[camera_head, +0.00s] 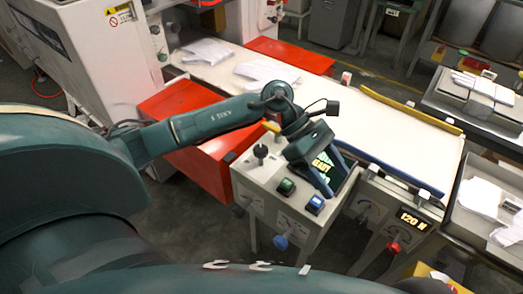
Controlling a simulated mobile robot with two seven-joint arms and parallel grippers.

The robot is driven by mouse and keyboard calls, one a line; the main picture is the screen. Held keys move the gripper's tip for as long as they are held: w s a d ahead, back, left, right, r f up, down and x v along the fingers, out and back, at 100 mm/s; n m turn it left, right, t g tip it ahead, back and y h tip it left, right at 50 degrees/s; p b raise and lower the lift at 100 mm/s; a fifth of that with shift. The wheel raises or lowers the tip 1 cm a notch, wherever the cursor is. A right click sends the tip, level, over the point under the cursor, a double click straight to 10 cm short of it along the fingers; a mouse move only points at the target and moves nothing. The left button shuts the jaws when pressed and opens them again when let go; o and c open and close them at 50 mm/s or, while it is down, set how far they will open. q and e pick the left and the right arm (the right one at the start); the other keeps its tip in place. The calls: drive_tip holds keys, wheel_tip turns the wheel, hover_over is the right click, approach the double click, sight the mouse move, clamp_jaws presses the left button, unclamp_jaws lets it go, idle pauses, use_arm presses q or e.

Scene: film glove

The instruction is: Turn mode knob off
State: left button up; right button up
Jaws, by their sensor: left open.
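A grey control box (262,178) stands at the middle. On its top are a black knob (260,151), a green button (286,186), a blue button (315,204) and a dark display with bright letters (322,166). A blue knob (281,243) sits on its front face, and a red knob (393,247) is on the panel to the right. I cannot read which knob is the mode knob. My left gripper (336,182) is open and points down over the display, right of the black knob, with nothing seen between its fingers. My right gripper is not in view.
A white belt (385,130) with yellow and blue side rails runs behind the box. Red bins (190,105) and white film sheets (262,72) lie behind my left arm. A lit readout (413,221) is on the right panel. Trays with papers (485,88) stand at the right.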

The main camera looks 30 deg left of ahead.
use_arm(q)
drive_tip(key=w+a+m+t+y, duration=0.1)
drive_tip(key=w+a+m+y, duration=0.35)
drive_tip(key=a, duration=0.85)
wheel_tip(320, 180, up, 3)
drive_tip(key=y, duration=0.6)
hover_over(261, 148)
drive_tip(key=shift+n, duration=0.45)
wheel_tip(261, 148, down, 13)
drive_tip(key=shift+r, duration=0.2)
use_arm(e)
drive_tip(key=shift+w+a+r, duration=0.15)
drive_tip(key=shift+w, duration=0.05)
use_arm(q)
drive_tip(key=c, duration=1)
